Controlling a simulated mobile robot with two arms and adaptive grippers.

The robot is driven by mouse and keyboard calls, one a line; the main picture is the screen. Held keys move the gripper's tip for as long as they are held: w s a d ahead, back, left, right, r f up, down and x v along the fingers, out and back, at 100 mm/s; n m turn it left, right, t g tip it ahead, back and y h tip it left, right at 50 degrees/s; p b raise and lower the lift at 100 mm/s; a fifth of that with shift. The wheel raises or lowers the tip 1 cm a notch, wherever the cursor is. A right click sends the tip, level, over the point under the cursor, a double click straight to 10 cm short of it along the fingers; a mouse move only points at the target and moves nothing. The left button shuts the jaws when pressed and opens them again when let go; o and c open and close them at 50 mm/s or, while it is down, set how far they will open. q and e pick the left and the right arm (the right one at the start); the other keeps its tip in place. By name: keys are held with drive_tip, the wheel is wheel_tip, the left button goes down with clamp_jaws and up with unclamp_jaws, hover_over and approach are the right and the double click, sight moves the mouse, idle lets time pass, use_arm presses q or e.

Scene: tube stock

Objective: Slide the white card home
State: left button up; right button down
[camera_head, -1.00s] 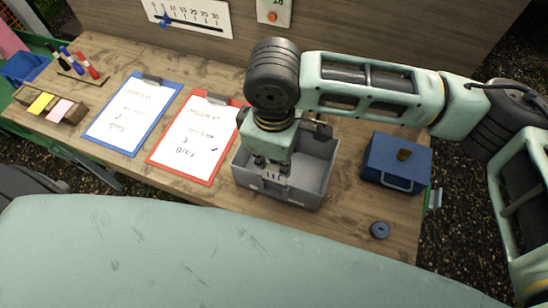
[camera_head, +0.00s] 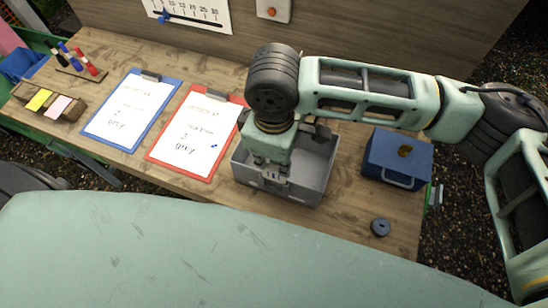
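A small white card (camera_head: 271,176) with dark marks shows at the front wall of the grey bin (camera_head: 308,190). My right gripper (camera_head: 270,168) points down over the bin's front edge, right at the card. Its fingertips are small and partly merge with the card, so I cannot tell whether they close on it. The gripper and wrist hide the card's upper part and the left part of the bin. How far the card sits in its holder is too small to tell. My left gripper is not in view.
A blue box (camera_head: 398,158) with a handle stands right of the bin, and a dark disc (camera_head: 380,227) lies in front of it. A red clipboard (camera_head: 151,154) and a blue clipboard (camera_head: 103,142) lie to the left. Pens (camera_head: 78,58) stand at the far left.

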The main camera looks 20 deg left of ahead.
drive_tip(key=shift+f+b, duration=0.4)
drive_tip(key=shift+f, duration=0.7)
drive_tip(key=c, duration=1.9)
unclamp_jaws()
drive_tip(key=shift+o, duration=0.2)
drive_tip(key=shift+r, duration=0.2)
wheel_tip(320, 180, up, 12)
drive_tip(key=shift+f, duration=0.2)
